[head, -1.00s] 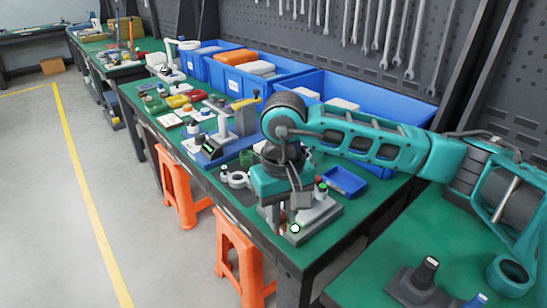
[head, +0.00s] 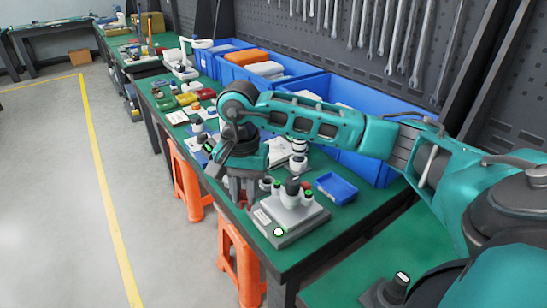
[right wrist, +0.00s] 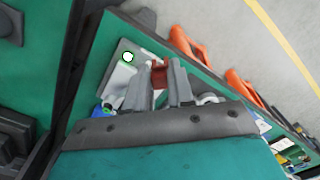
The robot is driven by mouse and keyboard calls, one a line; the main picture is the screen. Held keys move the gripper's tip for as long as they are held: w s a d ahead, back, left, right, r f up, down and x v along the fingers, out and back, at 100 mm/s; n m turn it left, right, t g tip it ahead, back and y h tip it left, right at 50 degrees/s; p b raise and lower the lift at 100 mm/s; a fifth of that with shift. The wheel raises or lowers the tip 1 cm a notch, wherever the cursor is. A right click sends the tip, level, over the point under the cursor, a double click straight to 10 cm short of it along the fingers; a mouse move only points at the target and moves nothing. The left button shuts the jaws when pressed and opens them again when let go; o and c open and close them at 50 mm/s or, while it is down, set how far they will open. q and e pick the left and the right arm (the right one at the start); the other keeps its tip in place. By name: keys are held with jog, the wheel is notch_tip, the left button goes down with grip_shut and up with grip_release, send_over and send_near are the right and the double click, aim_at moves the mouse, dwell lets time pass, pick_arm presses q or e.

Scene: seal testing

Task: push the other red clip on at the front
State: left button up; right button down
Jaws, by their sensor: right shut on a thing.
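My right gripper (head: 242,198) hangs over the bench's front edge, just left of the grey test fixture (head: 303,215). In the right wrist view its fingers (right wrist: 158,66) are shut on a small red clip (right wrist: 159,77). The fixture's base also shows in the right wrist view (right wrist: 118,76), beside the fingers, with a round green-ringed button (right wrist: 127,57). In the head view the fixture carries upright grey posts and a dark knob (head: 291,186). I cannot make out another clip on it. The clip and the fixture look apart. My left gripper is not in view.
A small blue tray (head: 336,188) lies behind the fixture. Large blue bins (head: 350,120) line the back of the green bench. White parts and bottles stand behind the gripper. Orange stools (head: 240,262) stand under the front edge.

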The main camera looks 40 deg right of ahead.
jog(key=d+r+m+p, duration=0.2)
jog(key=d+m, duration=0.6)
pick_arm(q)
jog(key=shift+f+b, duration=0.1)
jog(key=shift+b, duration=1.35)
pick_arm(e)
jog(key=shift+m, duration=0.4)
jog(key=shift+d+f, duration=0.2)
jog(key=shift+f, duration=1.25)
jog(key=shift+d+f, duration=0.15)
jog(key=shift+f, duration=1.3)
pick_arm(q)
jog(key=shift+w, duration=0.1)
pick_arm(e)
jog(key=shift+w, duration=0.1)
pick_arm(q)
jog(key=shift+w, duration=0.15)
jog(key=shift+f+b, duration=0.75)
pick_arm(e)
jog(key=shift+f, duration=0.8)
pick_arm(q)
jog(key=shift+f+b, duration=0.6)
jog(key=shift+b, duration=0.05)
pick_arm(e)
jog(key=shift+f, duration=0.85)
jog(key=c, duration=0.9)
grip_release()
